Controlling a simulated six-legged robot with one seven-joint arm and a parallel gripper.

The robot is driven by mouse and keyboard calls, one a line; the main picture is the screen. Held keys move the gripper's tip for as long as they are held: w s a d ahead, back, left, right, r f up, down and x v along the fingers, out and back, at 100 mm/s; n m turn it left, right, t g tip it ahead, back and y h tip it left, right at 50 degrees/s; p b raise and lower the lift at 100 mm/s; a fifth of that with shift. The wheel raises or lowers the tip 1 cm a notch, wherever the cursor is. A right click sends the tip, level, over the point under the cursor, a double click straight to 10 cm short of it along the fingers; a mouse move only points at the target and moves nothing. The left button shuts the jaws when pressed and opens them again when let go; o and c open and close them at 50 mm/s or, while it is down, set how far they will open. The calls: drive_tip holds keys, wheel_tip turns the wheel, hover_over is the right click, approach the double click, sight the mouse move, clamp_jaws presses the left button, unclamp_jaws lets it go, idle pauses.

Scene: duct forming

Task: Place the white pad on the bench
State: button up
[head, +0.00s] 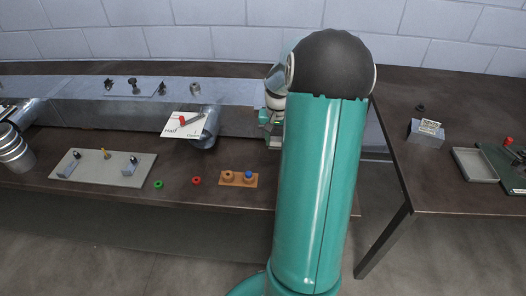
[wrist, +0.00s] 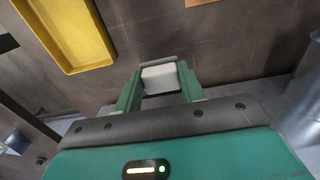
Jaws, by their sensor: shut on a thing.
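The white pad (wrist: 160,80) is a small pale block between the two green fingers of my gripper (wrist: 159,71) in the wrist view. The fingers are shut on its two sides. The dark brown bench top (wrist: 225,45) shows beyond the pad; I cannot tell whether the pad touches it or hangs above it. In the head view the bench (head: 105,195) runs across the left and middle. My green arm covers much of the middle there, so only part of my gripper shows beside it and the pad cannot be made out.
A yellow tray (wrist: 70,35) lies left of the pad in the wrist view. A grey board (head: 104,168) and a wooden block (head: 238,178) lie nearer. Another table (head: 455,95) stands right.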

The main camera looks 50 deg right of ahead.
drive_tip(key=w+f, duration=0.2)
drive_tip(key=f, duration=0.1)
drive_tip(key=w+a+f, duration=0.1)
drive_tip(key=f, duration=0.1)
drive_tip(key=shift+w+a, duration=0.1)
drive_tip(key=shift+w, duration=0.2)
drive_tip(key=shift+w+f, duration=0.2)
drive_tip(key=shift+f, duration=1.4)
drive_tip(key=shift+f, duration=0.15)
drive_tip(key=o, duration=1)
drive_tip(key=shift+c, duration=0.2)
wheel_tip(320, 180, up, 12)
drive_tip(key=shift+r, duration=0.2)
